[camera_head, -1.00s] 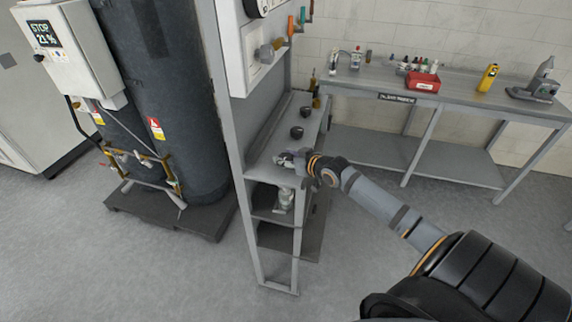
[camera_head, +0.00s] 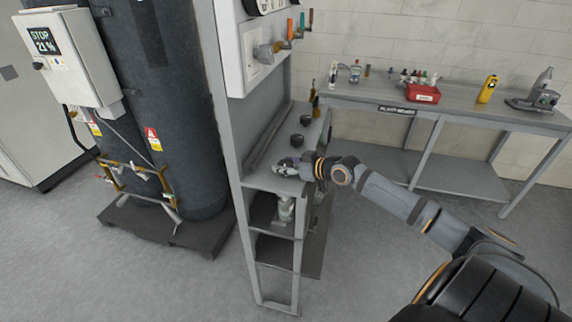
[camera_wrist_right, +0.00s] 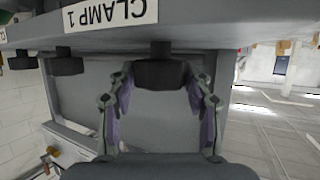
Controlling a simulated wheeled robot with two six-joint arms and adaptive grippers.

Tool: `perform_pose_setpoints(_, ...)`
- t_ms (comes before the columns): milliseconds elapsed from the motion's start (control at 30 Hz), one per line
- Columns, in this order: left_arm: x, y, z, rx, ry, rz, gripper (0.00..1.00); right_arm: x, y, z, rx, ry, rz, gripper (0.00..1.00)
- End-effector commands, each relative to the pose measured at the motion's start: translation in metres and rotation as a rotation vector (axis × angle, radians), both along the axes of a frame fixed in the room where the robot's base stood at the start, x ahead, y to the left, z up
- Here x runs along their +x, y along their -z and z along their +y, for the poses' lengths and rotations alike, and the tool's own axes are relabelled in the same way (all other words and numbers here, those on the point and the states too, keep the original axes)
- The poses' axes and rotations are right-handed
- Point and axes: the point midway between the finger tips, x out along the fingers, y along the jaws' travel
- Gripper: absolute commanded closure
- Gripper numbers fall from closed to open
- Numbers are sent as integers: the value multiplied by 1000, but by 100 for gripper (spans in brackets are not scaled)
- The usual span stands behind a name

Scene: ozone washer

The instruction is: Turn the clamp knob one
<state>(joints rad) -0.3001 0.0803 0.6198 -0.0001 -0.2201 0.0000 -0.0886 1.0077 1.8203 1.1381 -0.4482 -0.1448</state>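The clamp knob one, a black knob (camera_wrist_right: 160,72), hangs beside the white "CLAMP 1" label (camera_wrist_right: 110,12) in the right wrist view, which is turned upside down. My right gripper (camera_wrist_right: 160,85) has one finger on each side of this knob. The fingertips are near its sides with slim gaps, and I see no clear contact. In the head view my right gripper (camera_head: 287,168) is at the near end of the grey shelf (camera_head: 262,178) and hides that knob. My left gripper is not in view.
Two more black knobs (camera_head: 297,139) (camera_head: 305,120) stand farther back on the shelf. A grey upright (camera_head: 232,150) and a dark tank (camera_head: 190,120) are to the left. A workbench (camera_head: 455,112) with a red box (camera_head: 424,93) stands behind. Open floor lies in front.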

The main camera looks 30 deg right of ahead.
Motion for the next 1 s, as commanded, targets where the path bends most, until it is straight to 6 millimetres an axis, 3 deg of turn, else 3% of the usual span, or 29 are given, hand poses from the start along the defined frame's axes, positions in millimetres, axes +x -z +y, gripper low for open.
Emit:
perform_pose_setpoints(100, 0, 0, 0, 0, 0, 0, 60, 0, -1, 0, 1, 0, -2, 31)
perform_pose_setpoints(467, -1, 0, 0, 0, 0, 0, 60, 1, -8, 0, -3, -1, -6, 31)
perform_pose_setpoints(800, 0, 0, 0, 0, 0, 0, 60, 1, -77, 0, -9, -3, -5, 31)
perform_pose_setpoints(1000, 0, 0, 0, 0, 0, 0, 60, 1, -97, 0, -4, -1, -4, 31)
